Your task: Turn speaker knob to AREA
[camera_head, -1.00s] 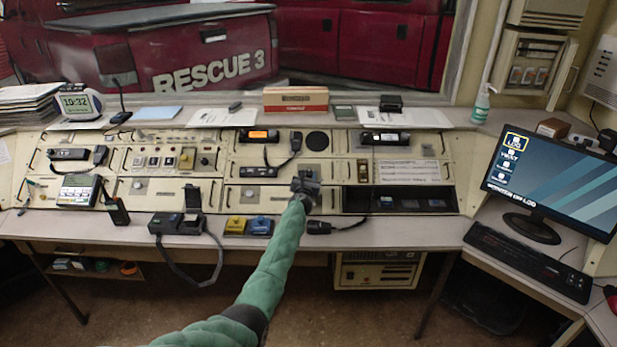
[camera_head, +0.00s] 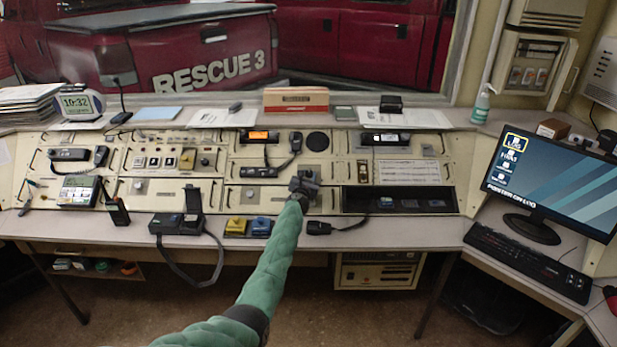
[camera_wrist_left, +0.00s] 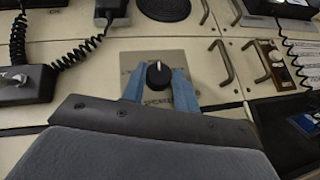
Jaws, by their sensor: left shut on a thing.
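The speaker knob (camera_wrist_left: 158,74) is a round black knob with a white pointer line, on a pale metal plate (camera_wrist_left: 139,58) in the left wrist view. Its pointer looks close to upright in that view. My left gripper (camera_wrist_left: 159,84) has its two blue fingers on either side of the knob, shut on it. The lettering on the plate is partly covered by the fingers and too small to read fully. In the head view my left gripper (camera_head: 304,184) is at the console's middle panel and hides the knob. My right gripper is not in view.
A round black speaker grille (camera_wrist_left: 163,8) lies just beyond the plate. Metal handles (camera_wrist_left: 222,62) and a corded radio handset (camera_wrist_left: 28,82) flank the knob. Yellow and blue boxes (camera_head: 247,227) and a handheld microphone (camera_head: 320,228) lie on the desk ledge below.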

